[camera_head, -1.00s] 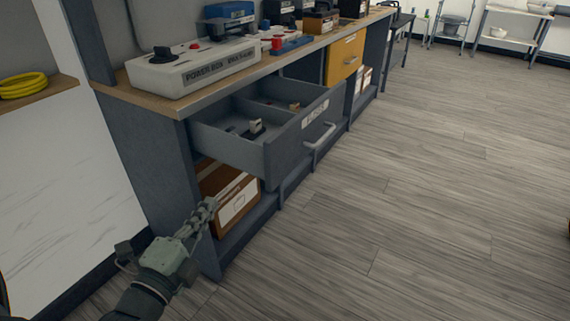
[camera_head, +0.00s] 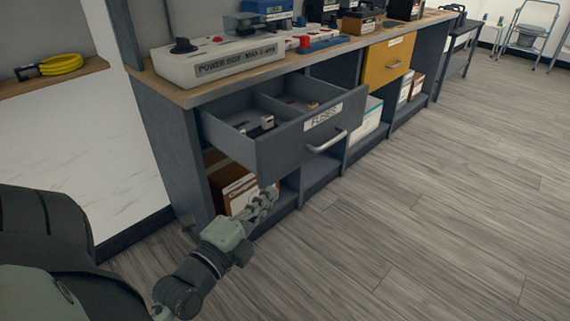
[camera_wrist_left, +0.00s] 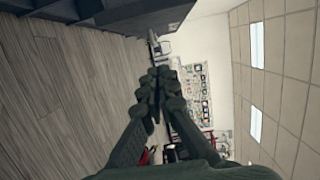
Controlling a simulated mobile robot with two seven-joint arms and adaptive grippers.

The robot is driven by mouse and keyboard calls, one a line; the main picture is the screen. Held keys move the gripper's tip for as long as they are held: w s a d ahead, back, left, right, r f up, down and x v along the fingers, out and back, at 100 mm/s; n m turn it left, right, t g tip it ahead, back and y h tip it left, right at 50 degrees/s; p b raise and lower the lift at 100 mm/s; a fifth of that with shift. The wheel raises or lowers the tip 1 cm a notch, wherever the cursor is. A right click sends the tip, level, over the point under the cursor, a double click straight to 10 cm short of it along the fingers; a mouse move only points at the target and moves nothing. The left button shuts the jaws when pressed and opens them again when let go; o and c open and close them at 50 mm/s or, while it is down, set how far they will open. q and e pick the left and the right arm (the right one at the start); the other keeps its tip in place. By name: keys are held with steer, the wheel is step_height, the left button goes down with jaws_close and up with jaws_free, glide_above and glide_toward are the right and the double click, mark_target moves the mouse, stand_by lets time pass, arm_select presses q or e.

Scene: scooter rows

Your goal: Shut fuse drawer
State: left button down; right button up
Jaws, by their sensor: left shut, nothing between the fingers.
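The grey fuse drawer (camera_head: 311,131), labelled "FUSES", is pulled out of the dark workbench. Its silver bar handle (camera_head: 327,142) is on the front face. Small items lie in its compartments. My left gripper (camera_head: 268,194) is shut and empty, in front of the bench, below the drawer's near front corner and apart from the handle. In the left wrist view its fingers (camera_wrist_left: 160,82) are together, with the floor and the far wall beyond them. My right gripper is not in view.
A white power box (camera_head: 222,60) stands on the benchtop above the drawer. A yellow drawer (camera_head: 387,62) further along is shut. A brown box (camera_head: 236,190) sits on the shelf under the fuse drawer. The floor (camera_head: 430,190) to the right is clear.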

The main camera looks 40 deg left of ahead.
mark_target(276, 164)
arm_select(q)
steer(key=w+a, duration=0.1)
steer(key=w, duration=0.2)
steer(key=w+a, duration=0.2)
steer(key=w, duration=0.1)
steer(key=w+a, duration=0.1)
steer(key=w, duration=0.2)
steer(key=shift+w+a, duration=0.15)
steer(key=shift+a, duration=0.65)
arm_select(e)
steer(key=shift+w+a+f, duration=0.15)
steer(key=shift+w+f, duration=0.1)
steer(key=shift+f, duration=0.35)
arm_select(q)
steer(key=shift+p, duration=0.3)
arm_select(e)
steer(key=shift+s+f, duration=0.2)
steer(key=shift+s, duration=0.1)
